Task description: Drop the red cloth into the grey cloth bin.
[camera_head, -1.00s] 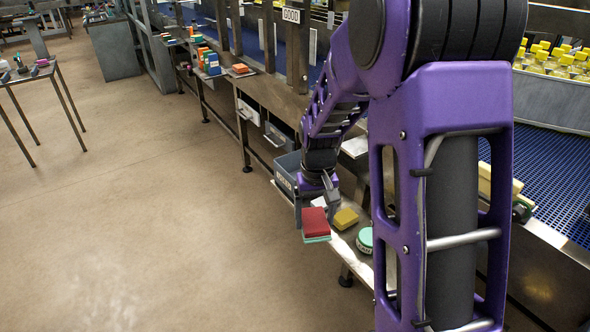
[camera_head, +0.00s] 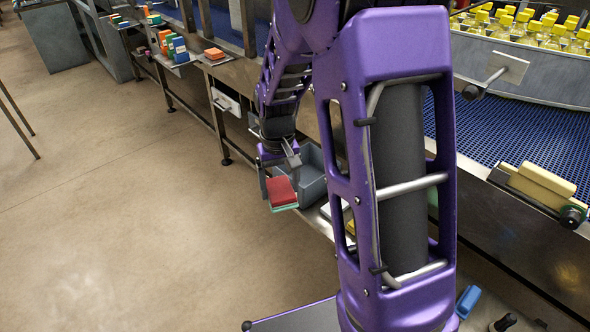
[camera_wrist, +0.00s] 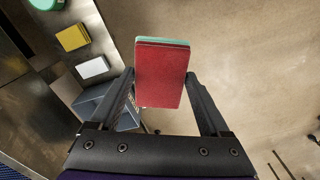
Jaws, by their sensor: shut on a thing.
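The red cloth (camera_head: 281,188) is a folded flat pad with a green layer under it, held over the floor at the shelf's near edge. My gripper (camera_head: 278,179) is shut on it, and the wrist view shows the red cloth (camera_wrist: 161,78) between the two fingers (camera_wrist: 160,80). The grey cloth bin (camera_head: 313,188) stands on the low shelf just right of the gripper, partly behind it. In the wrist view the bin (camera_wrist: 125,121) is to the left, partly hidden by the left finger. The cloth is outside the bin.
In the wrist view, a white block (camera_wrist: 92,67), a yellow block (camera_wrist: 72,37) and a green round item (camera_wrist: 46,3) lie on the shelf beyond the bin. A conveyor (camera_head: 500,130) with yellow-capped bottles runs at right. The floor at left is clear.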

